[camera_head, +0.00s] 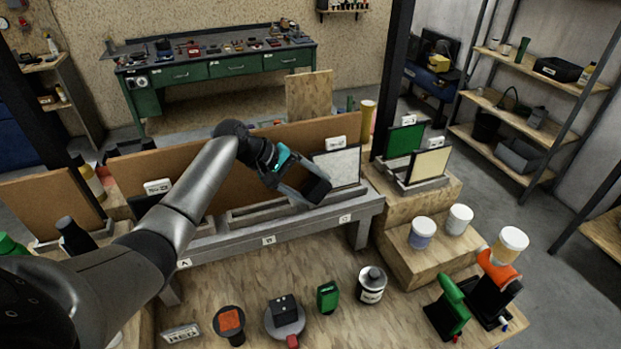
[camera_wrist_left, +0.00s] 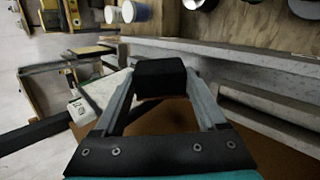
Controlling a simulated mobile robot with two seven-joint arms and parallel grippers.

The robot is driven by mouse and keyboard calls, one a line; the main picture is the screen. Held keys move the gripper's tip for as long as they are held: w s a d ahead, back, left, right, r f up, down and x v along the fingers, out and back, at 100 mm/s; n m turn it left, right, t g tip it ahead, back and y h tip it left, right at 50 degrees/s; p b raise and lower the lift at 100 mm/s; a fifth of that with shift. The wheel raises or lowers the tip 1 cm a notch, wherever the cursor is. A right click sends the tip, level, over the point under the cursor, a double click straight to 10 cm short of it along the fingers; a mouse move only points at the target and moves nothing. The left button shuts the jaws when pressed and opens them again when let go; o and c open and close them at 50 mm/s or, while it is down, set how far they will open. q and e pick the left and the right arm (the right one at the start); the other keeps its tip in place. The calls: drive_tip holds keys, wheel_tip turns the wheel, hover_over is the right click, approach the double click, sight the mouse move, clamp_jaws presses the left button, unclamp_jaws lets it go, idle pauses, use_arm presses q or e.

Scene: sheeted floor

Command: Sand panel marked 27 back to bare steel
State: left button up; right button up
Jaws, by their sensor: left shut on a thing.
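My left gripper (camera_head: 297,187) is shut on a black block (camera_head: 317,190), in front of the pale grey panel. The block (camera_wrist_left: 160,77) also shows between the fingers (camera_wrist_left: 160,85) in the left wrist view. The pale grey panel (camera_head: 343,163) stands upright at position C of the grey rack (camera_head: 290,231), with a small tag (camera_head: 336,143) on top whose number I cannot read. Whether the block touches this panel is unclear. Another tag (camera_head: 158,186) stands at the left, over a dark panel mostly hidden by my arm. My right gripper is out of view.
A can (camera_head: 371,284), a green object (camera_head: 327,297), an orange-topped tool (camera_head: 229,320) and a round grey tool (camera_head: 284,317) stand on the front wooden surface. Green (camera_head: 404,146) and cream (camera_head: 429,166) panels stand at right, above pots (camera_head: 422,232). Brown boards (camera_head: 235,165) back the rack.

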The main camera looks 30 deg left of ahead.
use_arm(q)
drive_tip(key=shift+s+d+r+p, duration=0.35)
drive_tip(key=shift+s+d+p, duration=0.2)
drive_tip(key=shift+p, duration=0.15)
drive_tip(key=shift+s+d+r, duration=0.1)
drive_tip(key=shift+s+d, duration=1.05)
drive_tip(key=shift+d, duration=0.3)
drive_tip(key=shift+s+d+r, duration=0.2)
drive_tip(key=shift+s+d, duration=0.75)
drive_tip(key=shift+d, duration=0.15)
